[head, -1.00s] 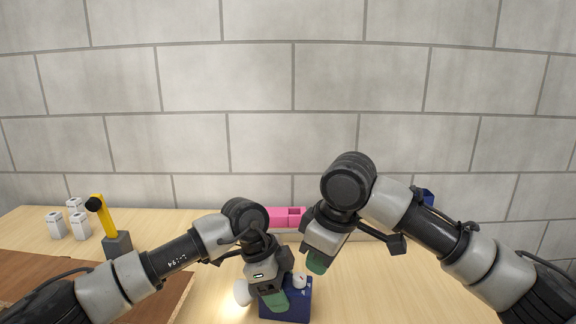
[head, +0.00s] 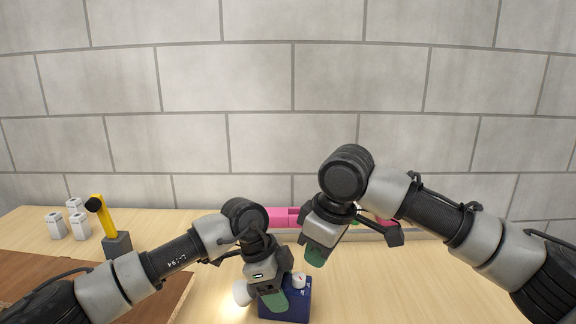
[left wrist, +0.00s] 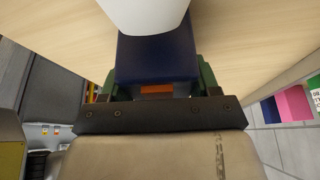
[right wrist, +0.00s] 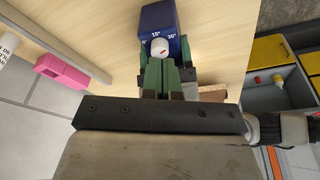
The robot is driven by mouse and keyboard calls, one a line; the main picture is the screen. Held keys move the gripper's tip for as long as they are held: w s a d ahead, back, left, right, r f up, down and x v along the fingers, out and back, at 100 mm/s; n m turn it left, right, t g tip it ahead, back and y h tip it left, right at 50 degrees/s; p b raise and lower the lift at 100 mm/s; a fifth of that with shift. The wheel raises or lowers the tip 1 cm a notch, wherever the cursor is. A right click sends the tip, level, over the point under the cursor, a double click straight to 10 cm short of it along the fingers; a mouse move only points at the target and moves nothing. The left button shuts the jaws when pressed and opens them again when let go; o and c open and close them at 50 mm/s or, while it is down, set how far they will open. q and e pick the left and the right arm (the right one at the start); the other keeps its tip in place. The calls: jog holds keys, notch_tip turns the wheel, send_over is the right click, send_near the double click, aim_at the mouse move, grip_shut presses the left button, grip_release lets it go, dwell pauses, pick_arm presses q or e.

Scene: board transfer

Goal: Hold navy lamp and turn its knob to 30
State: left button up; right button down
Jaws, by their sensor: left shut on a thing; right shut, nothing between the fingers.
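The navy lamp (head: 298,308) stands on the table at the bottom middle of the head view. It has a blue box body, a white shade (head: 241,293) glowing at its left, and a white knob (head: 299,281) on top. My left gripper (head: 277,302) is shut on the lamp body (left wrist: 157,62). My right gripper (head: 316,260) is shut and empty, close to the knob in its wrist view (right wrist: 163,68); contact is unclear.
A pink container (head: 284,217) sits behind the grippers by the back of the table. A yellow-armed thing on a grey base (head: 117,244) and several white containers (head: 56,226) stand at the left. A brown mat (head: 150,292) lies at the lower left. The table (head: 400,285) is clear at front right.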

pick_arm(q)
jog(key=shift+a+f, duration=0.1)
jog(key=shift+f, duration=0.05)
pick_arm(e)
jog(key=x, duration=0.3)
jog(key=d+x, duration=0.1)
jog(key=x, duration=0.1)
jog(key=shift+s+f, duration=0.3)
jog(key=shift+s, duration=0.05)
pick_arm(q)
jog(key=shift+s, duration=0.1)
pick_arm(e)
jog(key=shift+f, duration=0.15)
jog(key=shift+s+d+f, duration=0.1)
jog(key=shift+s+d, duration=0.05)
jog(key=shift+d, duration=0.1)
jog(key=a+v, duration=0.1)
jog(key=v, duration=0.5)
jog(key=shift+w+r, duration=0.35)
pick_arm(q)
jog(key=o, duration=0.9)
jog(key=shift+w, duration=0.2)
jog(key=shift+o, duration=0.8)
pick_arm(e)
jog(key=shift+w, duration=0.1)
